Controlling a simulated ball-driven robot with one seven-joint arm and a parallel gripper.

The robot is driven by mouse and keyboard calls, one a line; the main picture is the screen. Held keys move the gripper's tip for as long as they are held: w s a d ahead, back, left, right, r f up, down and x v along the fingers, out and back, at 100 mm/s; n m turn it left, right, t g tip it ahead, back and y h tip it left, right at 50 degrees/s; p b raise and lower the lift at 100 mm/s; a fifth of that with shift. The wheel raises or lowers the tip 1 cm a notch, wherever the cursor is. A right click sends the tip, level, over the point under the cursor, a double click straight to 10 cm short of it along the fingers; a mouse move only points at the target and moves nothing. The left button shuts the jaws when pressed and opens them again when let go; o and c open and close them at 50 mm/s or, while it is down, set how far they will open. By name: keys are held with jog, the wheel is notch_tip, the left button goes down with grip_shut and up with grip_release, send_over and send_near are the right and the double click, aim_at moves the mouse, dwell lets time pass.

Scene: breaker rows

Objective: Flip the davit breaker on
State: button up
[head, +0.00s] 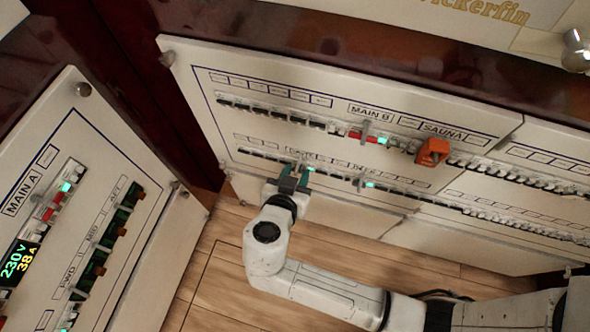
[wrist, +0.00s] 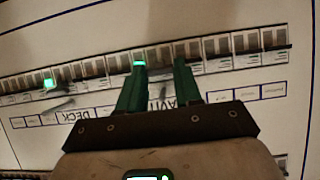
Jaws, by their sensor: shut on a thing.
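The MAIN B panel (head: 215,125) carries the breaker rows. My gripper (head: 297,174) is at its lower row, over the partly covered davit label; the end letters of that label (wrist: 160,97) show upside down between the fingers in the wrist view. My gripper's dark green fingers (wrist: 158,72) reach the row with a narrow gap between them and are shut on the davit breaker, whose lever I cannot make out. A green light (wrist: 139,64) glows at the tip of one finger; it also shows in the head view (head: 310,170).
The deck label (wrist: 240,120) lies beside the davit label, with a lit green light (wrist: 48,82) further along the row. An orange block (head: 433,152) sticks out of the upper row near the sauna label. The MAIN A panel (head: 75,200) stands at the left.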

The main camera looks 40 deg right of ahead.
jog(key=shift+w+d+r+g+y+p, duration=0.15)
jog(key=shift+r+g+y+p, duration=0.45)
jog(key=shift+p, duration=0.55)
jog(key=shift+d+y+p, duration=0.1)
jog(key=shift+y+p, duration=0.2)
jog(key=shift+p, duration=0.1)
jog(key=o, duration=1)
jog(key=shift+o, duration=0.2)
jog(key=p+v, duration=0.2)
jog(key=v, duration=0.8)
jog(key=shift+r, duration=0.35)
